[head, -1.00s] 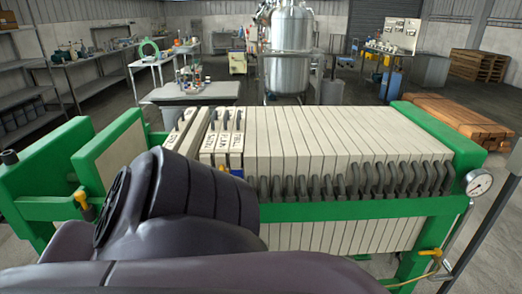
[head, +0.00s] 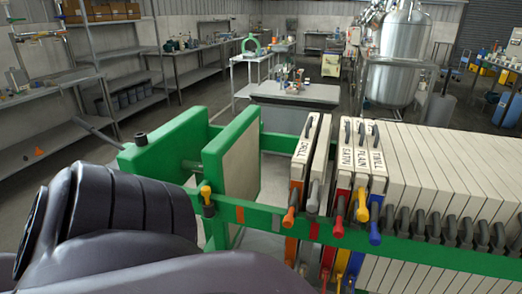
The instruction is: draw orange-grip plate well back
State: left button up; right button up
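The orange-grip plate (head: 299,165) is a pale filter plate with a dark hook and a label on top. Its orange grip (head: 290,218) sticks out over the green front rail. It hangs in the press at the left of the plates, close beside a grey-grip plate (head: 318,160). A wide gap separates it from the green-framed pressing plate (head: 238,165) on the left. A dark arm of mine fills the lower left, in front of the press. Neither gripper shows in the head view.
Plates with red (head: 338,227), yellow (head: 362,212) and blue (head: 375,235) grips stand just right, at the front of a long packed row. A yellow-handled valve (head: 206,195) sits on the green front rail (head: 262,217). A grey table (head: 295,93) stands behind.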

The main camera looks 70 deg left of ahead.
aim_at(299, 182)
jog(key=k+j+u, duration=0.3)
jog(key=j+u, duration=0.3)
jog(key=k+j, duration=0.15)
jog(key=j, duration=0.25)
jog(key=k+j, duration=0.1)
jog(key=j, duration=0.35)
jog(key=k+j, duration=0.15)
jog(key=j, duration=0.25)
jog(key=k+j+u, duration=0.1)
jog(key=j, duration=0.35)
